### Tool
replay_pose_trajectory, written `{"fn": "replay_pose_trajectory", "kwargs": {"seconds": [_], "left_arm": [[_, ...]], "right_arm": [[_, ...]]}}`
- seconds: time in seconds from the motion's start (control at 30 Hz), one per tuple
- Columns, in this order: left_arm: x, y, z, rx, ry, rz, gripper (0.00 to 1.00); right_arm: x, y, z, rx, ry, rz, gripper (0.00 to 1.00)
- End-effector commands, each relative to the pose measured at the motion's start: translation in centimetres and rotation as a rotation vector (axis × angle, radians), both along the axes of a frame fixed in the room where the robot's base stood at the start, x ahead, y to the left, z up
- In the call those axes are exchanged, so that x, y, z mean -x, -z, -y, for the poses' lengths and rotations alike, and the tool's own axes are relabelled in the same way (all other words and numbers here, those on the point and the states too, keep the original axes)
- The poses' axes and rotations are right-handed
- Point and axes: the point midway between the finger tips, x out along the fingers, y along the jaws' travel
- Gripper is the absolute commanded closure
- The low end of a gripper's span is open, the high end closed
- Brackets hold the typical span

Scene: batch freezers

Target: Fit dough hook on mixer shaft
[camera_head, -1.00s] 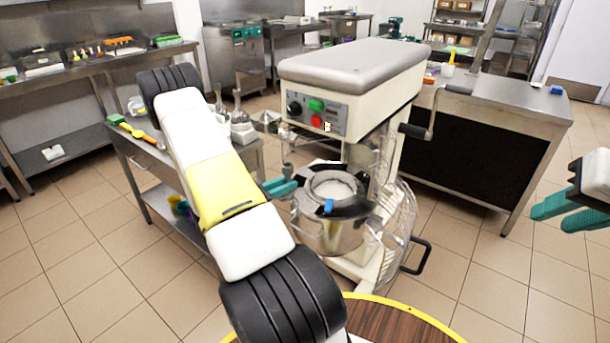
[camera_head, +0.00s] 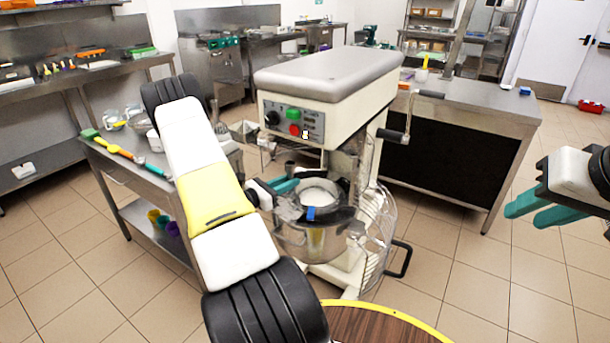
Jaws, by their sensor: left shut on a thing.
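The mixer (camera_head: 330,88) stands in the middle, with a cream head, a grey top and green and red buttons on its front. Its steel bowl (camera_head: 308,240) sits below the head, with a dark ring and a blue piece at the rim. My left gripper (camera_head: 292,185) is at the bowl's upper left, under the head, its teal fingers shut. A small dark grey cylinder (camera_head: 290,168) shows at the fingers, likely the dough hook's top; the rest of it is hidden. The mixer shaft is not clearly visible under the head. My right gripper (camera_head: 524,215) is open and empty at the far right.
The wire guard (camera_head: 382,240) and a black handle (camera_head: 402,258) are on the bowl's right. A steel side table (camera_head: 150,190) with utensils stands left, behind my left arm. A steel counter (camera_head: 470,105) is behind right. A round wooden top (camera_head: 375,327) is at the front.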

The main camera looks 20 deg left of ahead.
Motion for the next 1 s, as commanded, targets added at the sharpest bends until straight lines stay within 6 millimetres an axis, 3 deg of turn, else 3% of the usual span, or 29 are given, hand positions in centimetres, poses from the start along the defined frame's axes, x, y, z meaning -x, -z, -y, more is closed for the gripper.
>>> {"fn": "replay_pose_trajectory", "kwargs": {"seconds": [1.0], "left_arm": [[-8.7, -0.1, 3.1, -0.001, 0.001, 0.003, 1.0]], "right_arm": [[0.0, 0.0, 0.0, 0.0, 0.0, 0.0, 0.68]]}}
